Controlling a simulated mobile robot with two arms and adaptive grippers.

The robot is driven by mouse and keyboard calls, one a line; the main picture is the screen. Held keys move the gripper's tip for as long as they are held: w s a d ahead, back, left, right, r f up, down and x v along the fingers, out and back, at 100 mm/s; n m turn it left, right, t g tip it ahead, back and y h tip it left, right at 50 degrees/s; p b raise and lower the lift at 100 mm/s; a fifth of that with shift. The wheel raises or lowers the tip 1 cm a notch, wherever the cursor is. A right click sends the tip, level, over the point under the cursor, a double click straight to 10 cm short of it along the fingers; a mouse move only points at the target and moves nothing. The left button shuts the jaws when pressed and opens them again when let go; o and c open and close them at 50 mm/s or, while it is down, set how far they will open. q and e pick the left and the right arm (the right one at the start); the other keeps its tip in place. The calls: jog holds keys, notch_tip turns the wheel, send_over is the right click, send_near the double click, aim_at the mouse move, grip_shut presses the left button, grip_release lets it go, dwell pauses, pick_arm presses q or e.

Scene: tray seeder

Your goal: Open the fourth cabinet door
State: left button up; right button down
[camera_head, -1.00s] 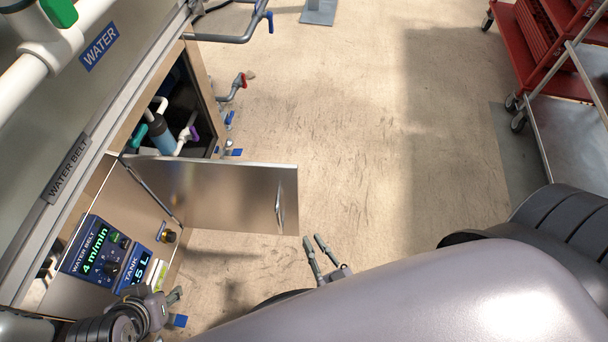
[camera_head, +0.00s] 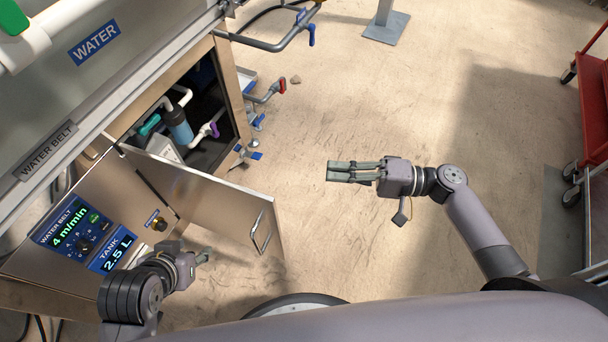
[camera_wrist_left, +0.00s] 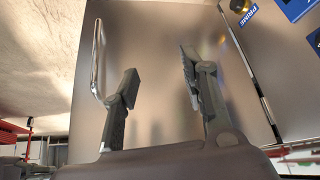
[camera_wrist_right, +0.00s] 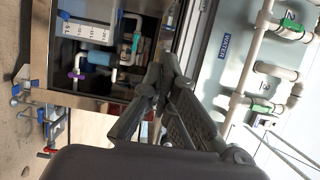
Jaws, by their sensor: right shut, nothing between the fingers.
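A steel cabinet door (camera_head: 205,203) stands swung open, sticking out from the cabinet front, with its bar handle (camera_head: 262,230) near the free edge. Beside it, the cabinet opening shows pipes and a blue filter (camera_head: 178,127). My left gripper (camera_head: 205,257) is low, on the near side of the door. In the left wrist view its fingers (camera_wrist_left: 160,85) are apart and empty in front of the door panel (camera_wrist_left: 160,40), with the handle (camera_wrist_left: 97,60) to their left. My right gripper (camera_head: 335,170) is shut and empty over open floor, right of the door; its fingers also show in the right wrist view (camera_wrist_right: 155,85).
The control panel (camera_head: 85,235) with displays is on the cabinet front at left. Pipes with valve handles (camera_head: 265,95) stick out beyond the opening. A red cart (camera_head: 590,125) stands at the right edge and a grey post base (camera_head: 386,27) at the top. The middle floor is clear.

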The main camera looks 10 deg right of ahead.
pick_arm(q)
jog(key=shift+s+a+f, duration=0.25)
jog(key=shift+s, duration=0.1)
pick_arm(e)
jog(key=a, duration=1.1)
jog(key=shift+s+a, duration=0.35)
jog(key=shift+s, duration=0.1)
pick_arm(q)
jog(key=shift+r, duration=0.1)
